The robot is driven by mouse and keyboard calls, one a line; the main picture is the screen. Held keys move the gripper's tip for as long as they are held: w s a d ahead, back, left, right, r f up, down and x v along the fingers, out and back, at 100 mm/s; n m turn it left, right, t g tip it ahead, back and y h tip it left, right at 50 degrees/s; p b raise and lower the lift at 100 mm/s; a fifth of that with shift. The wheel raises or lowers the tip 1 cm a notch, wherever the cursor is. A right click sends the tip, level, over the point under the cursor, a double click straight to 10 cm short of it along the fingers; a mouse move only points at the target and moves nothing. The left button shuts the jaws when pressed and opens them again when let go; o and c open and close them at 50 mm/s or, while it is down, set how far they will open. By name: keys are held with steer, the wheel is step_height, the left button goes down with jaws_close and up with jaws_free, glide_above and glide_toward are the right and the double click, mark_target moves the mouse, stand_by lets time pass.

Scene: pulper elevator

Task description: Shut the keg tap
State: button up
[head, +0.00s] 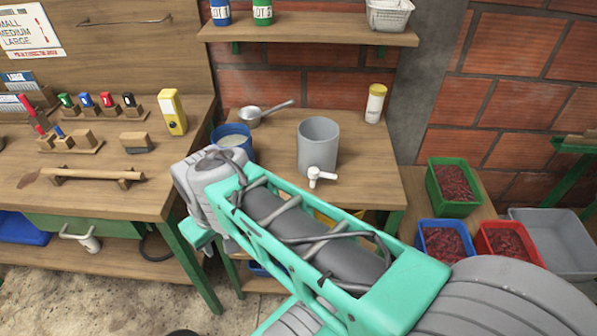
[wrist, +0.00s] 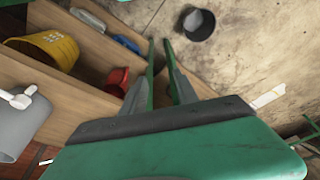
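The keg (head: 318,140) is a grey open-topped cylinder standing upright on the wooden bench. Its white tap (head: 321,177) is on the front near the base, with a part sticking out to the right; I cannot tell whether it is open. In the wrist view the keg (wrist: 18,130) is at the left edge, with the white tap (wrist: 17,98) above it. My gripper (wrist: 159,45) points down toward the floor, away from the tap. Its two fingers are apart with nothing between them. In the head view my arm hides the fingers.
A blue pot (head: 232,138), a metal scoop (head: 265,112) and a yellow-capped jar (head: 375,103) stand near the keg. Crates of red berries (head: 454,187) sit at the right. A yellow bucket (wrist: 45,45) is on the lower shelf, and a dark bucket (wrist: 198,24) on the floor.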

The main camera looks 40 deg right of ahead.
steer(key=w+d+r+n+h, duration=0.1)
steer(key=w+d+r, duration=0.2)
steer(key=d, duration=0.8)
steer(key=n+g+h, duration=0.1)
steer(key=n+g, duration=0.1)
steer(key=n, duration=0.2)
glide_toward(328, 174)
steer(key=f, duration=0.2)
steer(key=d+f, duration=0.1)
steer(key=f, duration=0.4)
steer(key=shift+w+d+f+p, duration=0.15)
steer(key=shift+f+p, duration=0.1)
steer(key=shift+p, duration=0.1)
steer(key=shift+f, duration=0.25)
steer(key=shift+c, duration=0.4)
jaws_close()
